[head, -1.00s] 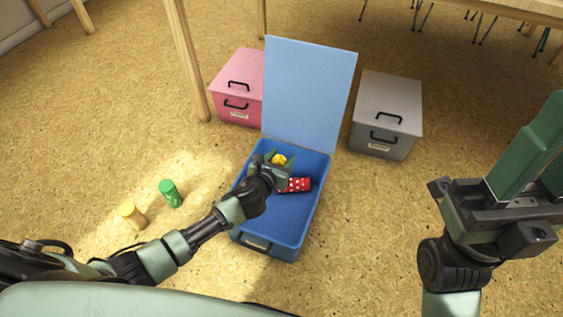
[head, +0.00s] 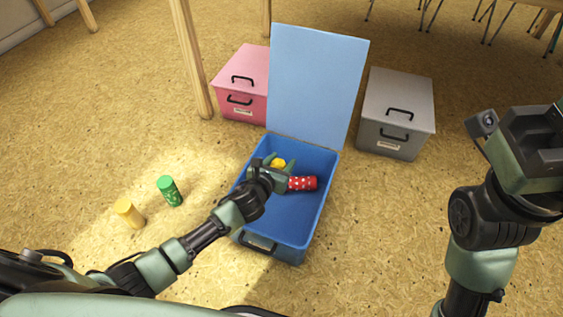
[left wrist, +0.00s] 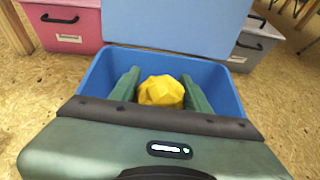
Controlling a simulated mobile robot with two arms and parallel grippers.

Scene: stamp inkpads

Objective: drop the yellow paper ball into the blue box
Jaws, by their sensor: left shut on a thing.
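The blue box (head: 293,233) stands open on the floor with its light-blue lid (head: 317,88) raised at the back. My left gripper (head: 279,161) is over the left back part of the box, shut on the yellow paper ball (head: 278,164). In the left wrist view the faceted yellow ball (left wrist: 162,91) sits between the two green fingers, with the box's blue wall (left wrist: 218,82) behind it. My right gripper (head: 535,140) is at the right edge of the head view, away from the box; its fingertips are not clearly shown.
A red cylinder with white dots (head: 303,183) lies inside the box. Closed pink (head: 243,84) and grey (head: 396,112) boxes flank the lid. A wooden leg (head: 192,65) rises behind.

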